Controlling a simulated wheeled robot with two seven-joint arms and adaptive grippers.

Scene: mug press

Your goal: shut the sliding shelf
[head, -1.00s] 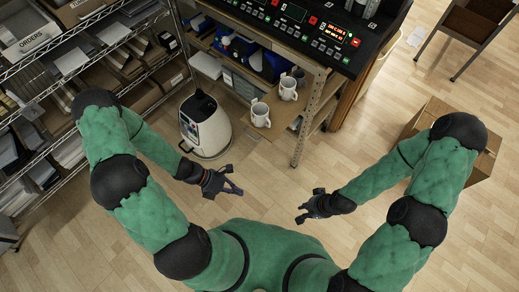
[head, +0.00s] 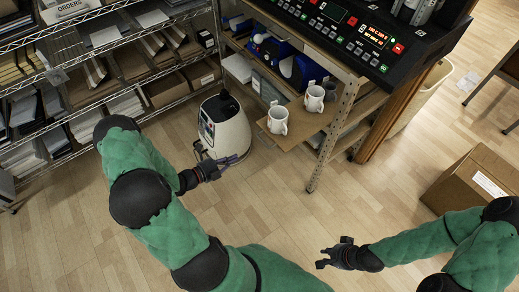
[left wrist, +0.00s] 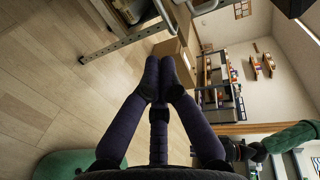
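The sliding shelf (head: 297,137) is a wooden board pulled out from under the press bench in the head view. White mugs stand on it: one near its front corner (head: 277,121), another farther back (head: 314,99). My left gripper (head: 236,160) is in front of the shelf's left side, lower in the picture, by the white bin-like machine, and apart from the shelf. In the left wrist view its two dark fingers (left wrist: 160,62) come together at the tips with nothing between them. My right gripper (head: 319,258) is empty, its fingers apart, over the floor well away from the shelf.
The white rounded machine (head: 225,124) stands on the floor left of the shelf. A metal bench leg (head: 330,140) rises at the shelf's right. A wire rack (head: 120,85) fills the left. A cardboard box (head: 470,180) sits at the right. Floor between is clear.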

